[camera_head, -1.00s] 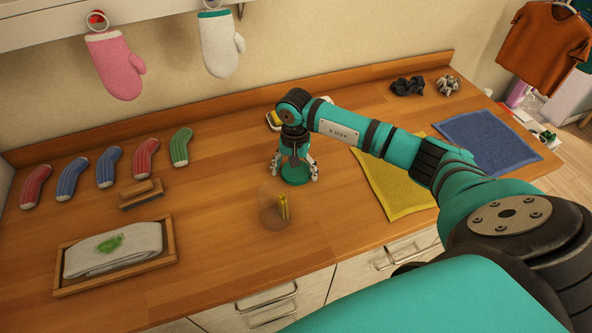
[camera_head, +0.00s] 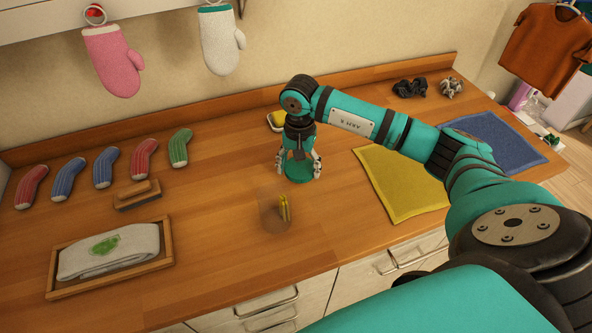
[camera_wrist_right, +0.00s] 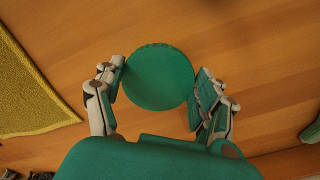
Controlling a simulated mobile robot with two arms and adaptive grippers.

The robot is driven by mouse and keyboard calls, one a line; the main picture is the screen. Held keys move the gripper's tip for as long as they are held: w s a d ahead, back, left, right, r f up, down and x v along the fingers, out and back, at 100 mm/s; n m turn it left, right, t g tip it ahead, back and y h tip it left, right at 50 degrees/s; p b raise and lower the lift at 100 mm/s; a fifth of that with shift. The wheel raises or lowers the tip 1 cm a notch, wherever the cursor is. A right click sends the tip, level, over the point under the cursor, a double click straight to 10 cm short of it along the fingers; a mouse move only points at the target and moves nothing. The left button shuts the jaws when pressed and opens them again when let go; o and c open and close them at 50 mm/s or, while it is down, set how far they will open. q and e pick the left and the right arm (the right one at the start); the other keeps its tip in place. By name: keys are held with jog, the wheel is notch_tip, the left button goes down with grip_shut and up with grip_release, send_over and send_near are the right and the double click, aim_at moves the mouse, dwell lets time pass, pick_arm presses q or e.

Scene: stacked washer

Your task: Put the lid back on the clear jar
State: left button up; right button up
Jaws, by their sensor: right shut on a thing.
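The clear jar (camera_head: 272,214) stands on the wooden counter, open at the top, with something yellow inside near its right side. The round green lid (camera_head: 299,171) is between the fingers of my right gripper (camera_head: 299,165), just behind and right of the jar. In the right wrist view the lid (camera_wrist_right: 159,77) is a flat green disc, with the fingers of my right gripper (camera_wrist_right: 160,85) shut on its two sides. I cannot tell whether the lid touches the counter. The jar does not show in the right wrist view. My left gripper is not in view.
A yellow cloth (camera_head: 403,187) and a blue cloth (camera_head: 492,143) lie to the right. A brush (camera_head: 137,194), several socks and a wooden tray (camera_head: 110,284) with a folded towel are left. A yellow item (camera_head: 277,120) lies behind my gripper. The counter around the jar is clear.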

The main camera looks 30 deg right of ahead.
jog(key=s+b, duration=0.1)
jog(key=s, duration=0.3)
jog(key=s+a+b, duration=0.1)
jog(key=s, duration=0.3)
jog(key=s+r+b, duration=0.1)
jog(key=s, duration=0.4)
jog(key=shift+a+b, duration=0.3)
jog(key=shift+b, duration=0.1)
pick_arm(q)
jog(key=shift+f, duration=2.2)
pick_arm(e)
jog(key=shift+s+a+r, duration=0.1)
jog(key=shift+s+r, duration=0.1)
jog(key=shift+s, duration=0.45)
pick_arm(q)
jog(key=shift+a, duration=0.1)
